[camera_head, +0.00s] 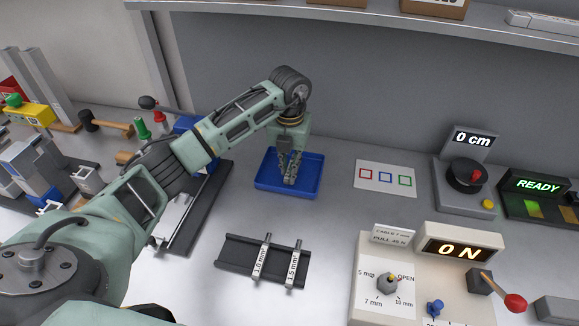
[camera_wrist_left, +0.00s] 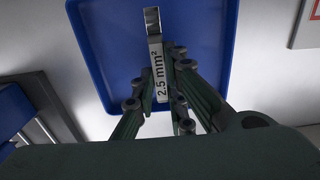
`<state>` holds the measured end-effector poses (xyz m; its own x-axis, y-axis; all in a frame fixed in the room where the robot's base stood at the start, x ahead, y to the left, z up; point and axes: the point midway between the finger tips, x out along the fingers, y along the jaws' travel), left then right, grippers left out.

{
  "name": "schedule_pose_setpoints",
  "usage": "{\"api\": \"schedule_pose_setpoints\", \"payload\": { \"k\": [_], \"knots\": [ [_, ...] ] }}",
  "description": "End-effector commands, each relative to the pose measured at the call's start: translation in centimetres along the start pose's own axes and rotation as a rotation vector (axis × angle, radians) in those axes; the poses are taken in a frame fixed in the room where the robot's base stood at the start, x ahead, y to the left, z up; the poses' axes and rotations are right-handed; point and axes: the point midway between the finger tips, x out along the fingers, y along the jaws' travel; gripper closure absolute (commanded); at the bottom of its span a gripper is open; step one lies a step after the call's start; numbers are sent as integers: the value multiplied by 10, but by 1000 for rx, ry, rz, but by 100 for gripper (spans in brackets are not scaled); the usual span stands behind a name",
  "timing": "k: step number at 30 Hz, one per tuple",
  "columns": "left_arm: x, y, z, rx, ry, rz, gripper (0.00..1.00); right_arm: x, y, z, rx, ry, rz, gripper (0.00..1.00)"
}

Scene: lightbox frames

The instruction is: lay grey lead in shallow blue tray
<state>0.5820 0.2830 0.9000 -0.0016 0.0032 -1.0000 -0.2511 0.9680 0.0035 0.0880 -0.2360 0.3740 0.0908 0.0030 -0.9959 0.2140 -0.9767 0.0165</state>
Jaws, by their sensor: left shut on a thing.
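The shallow blue tray (camera_head: 310,176) lies on the grey bench in the middle of the head view. It fills much of the wrist view (camera_wrist_left: 108,50). My left gripper (camera_head: 289,179) points down over the tray. In the wrist view its fingers (camera_wrist_left: 158,86) are shut on a slim grey piece labelled "2.5 mm²" (camera_wrist_left: 157,66), which I take for the grey lead. The piece lies over the tray floor; I cannot tell whether it touches it. In the head view the fingers largely hide it. My right gripper is not in view.
A black rack (camera_head: 233,252) holds pieces labelled 1.0 and 1.5 mm². A card with coloured squares (camera_head: 386,190) lies right of the tray. A dial unit (camera_head: 465,180) and a control box (camera_head: 420,290) stand further right. Bench between tray and rack is clear.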

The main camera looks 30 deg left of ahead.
Motion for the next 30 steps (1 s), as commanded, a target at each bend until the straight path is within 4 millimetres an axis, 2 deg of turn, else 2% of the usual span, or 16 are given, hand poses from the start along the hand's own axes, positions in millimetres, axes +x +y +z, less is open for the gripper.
{"api": "schedule_pose_setpoints", "payload": {
  "k": [3, 13, 14, 20, 30],
  "knots": [
    [10, 0, 0, 0, 0, 0, 100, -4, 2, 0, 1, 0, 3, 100],
    [15, 0, 0, 0, -1, 0, 100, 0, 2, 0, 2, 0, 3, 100],
    [15, 0, 0, 0, -1, 0, 87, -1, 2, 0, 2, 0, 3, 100],
    [14, 0, 0, 0, -1, 0, 70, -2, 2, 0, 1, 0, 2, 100],
    [10, -1, 0, 0, -1, -1, 69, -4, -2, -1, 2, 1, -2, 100]
  ]
}}
